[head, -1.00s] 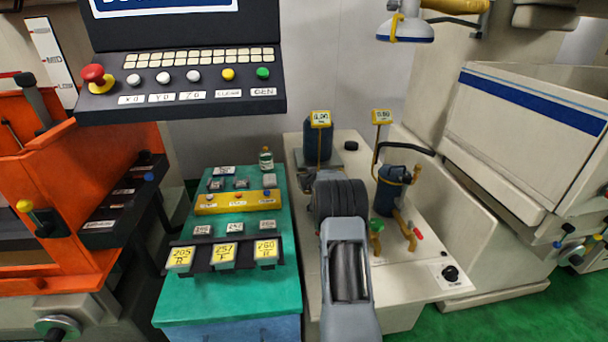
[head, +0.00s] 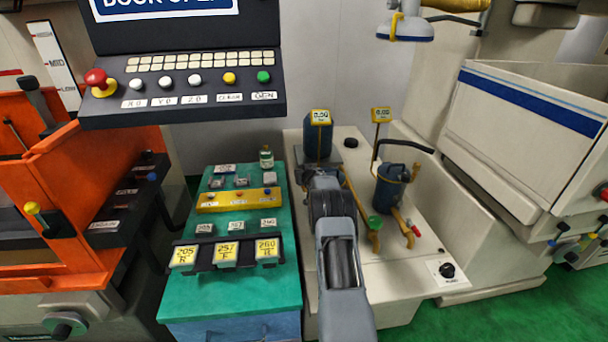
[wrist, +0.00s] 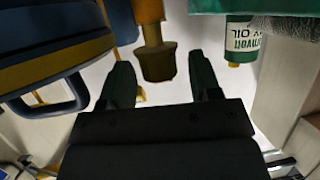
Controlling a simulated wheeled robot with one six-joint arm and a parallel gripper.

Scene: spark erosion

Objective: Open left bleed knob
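The left blue filter canister (head: 318,142) stands on the pale bench in the head view, with a yellow gauge tag above it. My gripper (wrist: 163,82) is in front of it; my arm hides the fingertips in the head view. In the wrist view the two dark green fingers are apart. A brownish-yellow knob-like fitting (wrist: 157,60) on a short stem shows between and beyond them, apparently the left bleed knob; contact cannot be told. The canister's blue side and loop handle (wrist: 48,105) lie left of the fingers. The left knob is hidden in the head view.
The teal cabinet (head: 232,300) is close on the left. A small labelled bottle (head: 266,157) also shows in the wrist view (wrist: 241,42).

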